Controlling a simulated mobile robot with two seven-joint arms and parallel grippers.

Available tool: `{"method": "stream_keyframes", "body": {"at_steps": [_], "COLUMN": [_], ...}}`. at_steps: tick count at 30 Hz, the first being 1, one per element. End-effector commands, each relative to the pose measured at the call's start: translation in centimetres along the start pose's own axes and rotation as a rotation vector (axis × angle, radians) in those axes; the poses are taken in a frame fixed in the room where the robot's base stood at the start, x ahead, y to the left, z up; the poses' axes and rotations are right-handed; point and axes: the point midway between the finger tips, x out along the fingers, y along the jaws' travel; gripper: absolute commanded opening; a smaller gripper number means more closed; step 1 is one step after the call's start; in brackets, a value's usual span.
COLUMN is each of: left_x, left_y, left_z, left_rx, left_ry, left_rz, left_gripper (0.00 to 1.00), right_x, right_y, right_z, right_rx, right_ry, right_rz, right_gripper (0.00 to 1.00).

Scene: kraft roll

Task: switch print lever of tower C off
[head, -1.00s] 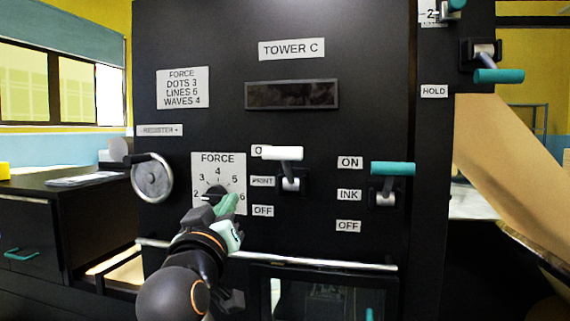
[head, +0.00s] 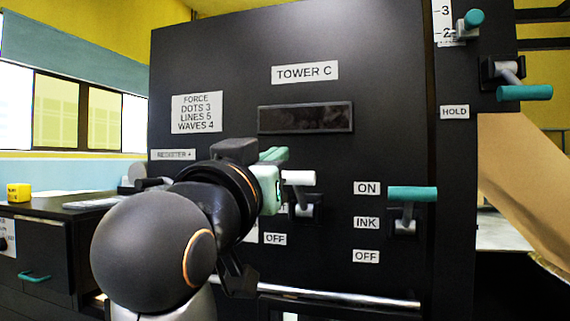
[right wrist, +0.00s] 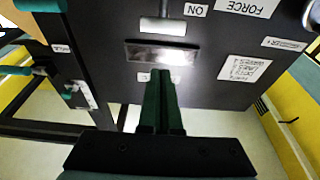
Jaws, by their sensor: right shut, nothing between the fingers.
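The print lever of tower C has a white handle (head: 299,177) on the black panel (head: 380,100), left of the ink lever. Its handle is up, level with the ink ON label, and its OFF label (head: 275,239) shows below. The handle also shows in the right wrist view (right wrist: 163,25). My right gripper (head: 274,155) has its teal fingers just up and left of that handle, and I see no clear contact. In the right wrist view the fingers (right wrist: 160,100) are shut and empty. My arm hides the print lever's ON label and the force dial. My left gripper is not in view.
The teal ink lever (head: 412,193) is close by on the right, also up at ON. A dark display window (head: 306,118) is above. A metal rail (head: 345,298) crosses below. Further teal levers (head: 524,92) are on the right column, beside a brown paper web (head: 525,170).

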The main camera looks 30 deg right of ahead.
Motion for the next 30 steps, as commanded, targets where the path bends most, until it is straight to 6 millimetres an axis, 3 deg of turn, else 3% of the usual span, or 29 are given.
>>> {"method": "stream_keyframes", "body": {"at_steps": [15,21,30], "left_x": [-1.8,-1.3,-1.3], "left_y": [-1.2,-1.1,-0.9], "left_z": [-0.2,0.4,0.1], "left_rx": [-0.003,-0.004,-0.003], "left_ry": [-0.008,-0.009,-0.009], "left_rz": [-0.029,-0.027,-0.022], "left_gripper": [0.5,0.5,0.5], "right_x": [10.0,7.7,7.0], "right_y": [0.0,0.0,0.0], "right_z": [-0.1,2.5,3.2], "right_rx": [-0.001,-0.003,0.0], "right_ry": [-0.002,-0.002,-0.002], "right_rz": [0.001,0.0,0.0], "right_gripper": [0.0,0.0,0.0]}}
